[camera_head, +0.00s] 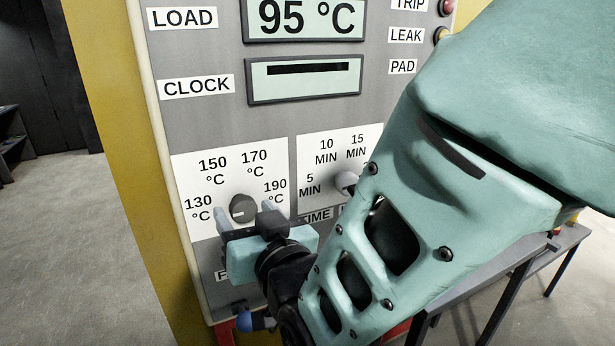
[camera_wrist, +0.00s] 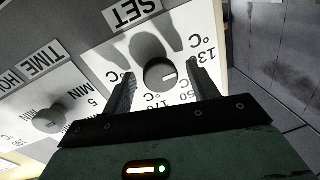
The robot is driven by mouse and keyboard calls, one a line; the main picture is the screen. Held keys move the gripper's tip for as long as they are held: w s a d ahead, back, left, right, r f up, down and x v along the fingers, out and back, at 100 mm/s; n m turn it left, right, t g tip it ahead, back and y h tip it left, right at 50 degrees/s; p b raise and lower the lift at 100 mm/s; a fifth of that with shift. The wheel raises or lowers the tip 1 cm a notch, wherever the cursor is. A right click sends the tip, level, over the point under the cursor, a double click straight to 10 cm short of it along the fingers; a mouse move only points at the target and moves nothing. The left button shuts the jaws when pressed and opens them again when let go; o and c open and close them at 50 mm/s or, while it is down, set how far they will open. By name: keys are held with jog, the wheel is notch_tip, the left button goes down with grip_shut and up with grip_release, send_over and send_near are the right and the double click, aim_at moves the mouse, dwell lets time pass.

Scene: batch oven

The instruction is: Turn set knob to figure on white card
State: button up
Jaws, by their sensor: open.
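The set knob (camera_head: 242,208) is a dark round dial on a white scale plate (camera_head: 183,172) marked 130, 150, 170 and 190 °C. Its white mark points left in the head view, roughly toward 130. In the wrist view the knob (camera_wrist: 160,74) shows its white mark pointing right, near the 130 side. My gripper (camera_head: 246,222) is open in front of the knob. In the wrist view my gripper (camera_wrist: 160,82) has one finger on each side of the knob, with gaps visible. I make out no separate white card bearing a figure.
The time knob (camera_head: 346,183) sits to the right on its own scale, partly behind my arm; it also shows in the wrist view (camera_wrist: 48,119). Above are the load display (camera_head: 305,18), reading 95 °C, and the clock display (camera_head: 305,79). A table (camera_head: 490,285) stands at right.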

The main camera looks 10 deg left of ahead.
jog(key=shift+w+a, duration=0.1)
jog(key=shift+w, duration=0.1)
jog(key=c, duration=1)
jog(key=shift+f+b, duration=0.15)
jog(key=shift+b, duration=0.35)
